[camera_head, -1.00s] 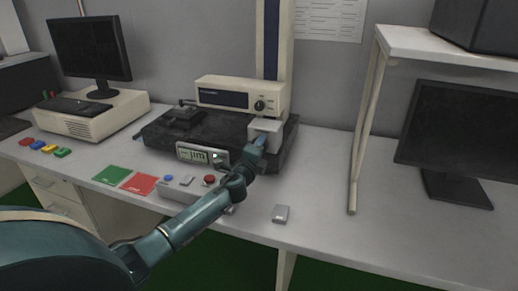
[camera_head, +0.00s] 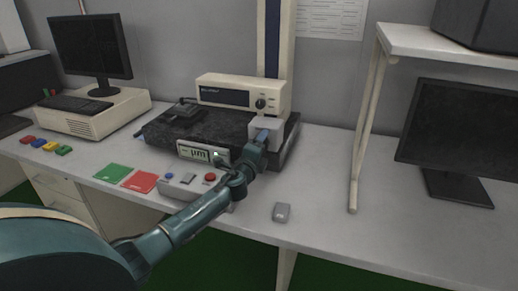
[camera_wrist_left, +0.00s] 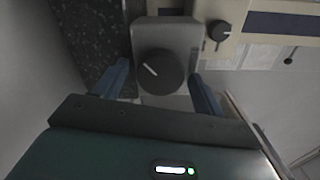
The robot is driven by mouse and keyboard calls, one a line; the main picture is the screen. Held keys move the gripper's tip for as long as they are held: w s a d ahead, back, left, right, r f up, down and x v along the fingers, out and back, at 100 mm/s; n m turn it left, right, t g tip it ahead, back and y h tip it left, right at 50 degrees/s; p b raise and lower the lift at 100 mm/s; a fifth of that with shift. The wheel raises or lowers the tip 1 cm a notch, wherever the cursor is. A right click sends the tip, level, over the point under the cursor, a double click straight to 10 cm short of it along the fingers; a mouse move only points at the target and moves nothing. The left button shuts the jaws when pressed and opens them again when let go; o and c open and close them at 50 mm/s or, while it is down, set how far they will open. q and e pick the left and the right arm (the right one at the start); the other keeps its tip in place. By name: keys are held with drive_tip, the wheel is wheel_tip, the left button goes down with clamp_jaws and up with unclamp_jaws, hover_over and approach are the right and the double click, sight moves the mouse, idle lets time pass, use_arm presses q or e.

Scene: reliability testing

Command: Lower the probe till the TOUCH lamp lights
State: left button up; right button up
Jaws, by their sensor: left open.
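The measuring instrument has a cream drive box (camera_head: 224,94) on a column above a black slab (camera_head: 215,125). A thin dark arm, perhaps the probe (camera_head: 187,100), extends left from the box over a dark block; I cannot tell whether it touches. A pale housing (camera_head: 268,125) carries a black knob (camera_wrist_left: 160,72). My left gripper (camera_head: 262,138) is at this housing. In the left wrist view the open fingers stand on either side of the knob, apparently apart from it. A small display (camera_head: 193,152) reads "µm", with a small greenish light at its right. The TOUCH label is not readable.
A small grey object (camera_head: 281,212) lies to the right. A shelf and monitor (camera_head: 460,140) occupy the right side.

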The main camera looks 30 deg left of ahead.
use_arm(q)
drive_tip(key=v, duration=1.3)
drive_tip(key=shift+p, duration=0.35)
drive_tip(key=shift+d, duration=0.1)
idle(0.9)
